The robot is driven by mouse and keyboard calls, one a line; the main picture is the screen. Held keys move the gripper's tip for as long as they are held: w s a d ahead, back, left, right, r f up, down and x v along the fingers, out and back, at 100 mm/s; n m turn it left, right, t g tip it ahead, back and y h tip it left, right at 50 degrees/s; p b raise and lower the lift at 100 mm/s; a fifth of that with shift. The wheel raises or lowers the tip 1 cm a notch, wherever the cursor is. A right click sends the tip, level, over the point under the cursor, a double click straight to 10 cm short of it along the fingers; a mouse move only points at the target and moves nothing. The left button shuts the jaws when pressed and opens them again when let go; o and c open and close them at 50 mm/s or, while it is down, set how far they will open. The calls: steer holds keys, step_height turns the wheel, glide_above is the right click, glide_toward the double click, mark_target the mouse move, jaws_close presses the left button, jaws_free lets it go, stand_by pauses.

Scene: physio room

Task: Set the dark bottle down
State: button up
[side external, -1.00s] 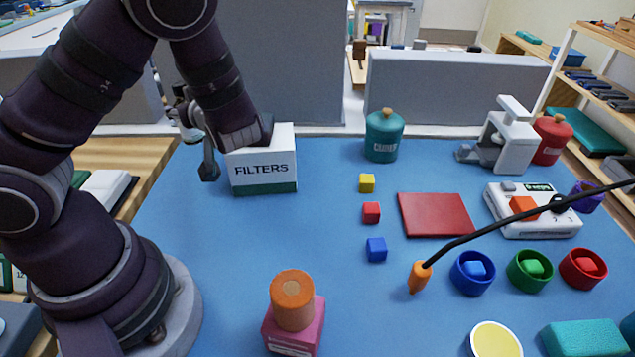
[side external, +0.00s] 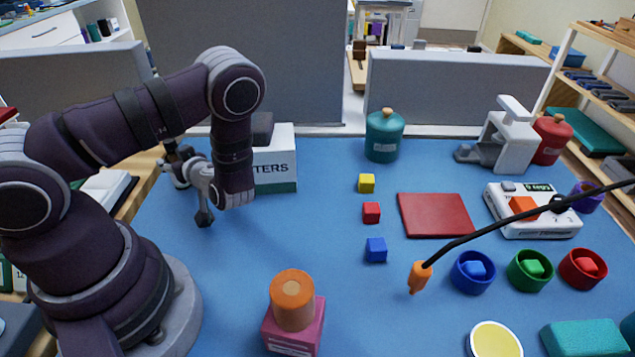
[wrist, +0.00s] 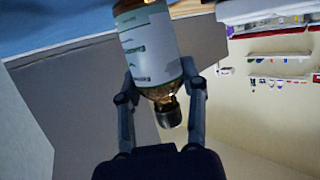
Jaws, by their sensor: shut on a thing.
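The dark bottle (wrist: 148,45) is brown with a white and green label and a black cap. In the wrist view it sits between the two fingers of my gripper (wrist: 158,72), which is shut on it. Its cap end points toward the gripper's palm, and its far end is cut off by the top edge of the picture, where a blue surface shows. In the side view my gripper (side external: 190,172) is at the left back of the blue mat (side external: 330,230); I cannot make out the bottle clearly there, nor whether it touches the mat.
A white FILTERS box (side external: 278,160) stands just behind my arm. A pink box with an orange cylinder (side external: 292,300) is at the front. Small cubes, a red pad (side external: 435,215) and a teal jar (side external: 385,136) lie rightward. The mat between arm and cubes is clear.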

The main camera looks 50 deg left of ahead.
steer(key=o, duration=1.2)
steer(key=shift+f, duration=0.1)
steer(key=d+r+m+g+h, duration=0.1)
steer(key=d+r+m+h, duration=0.35)
steer(key=d, duration=0.95)
steer(key=d+r+m+t+h, duration=0.6)
steer(key=r+m+h, duration=0.4)
steer(key=r+m, duration=0.2)
steer(key=shift+s+d+r+m+t, duration=0.15)
steer(key=shift+s+d+m+t, duration=0.25)
steer(key=shift+d+m, duration=0.4)
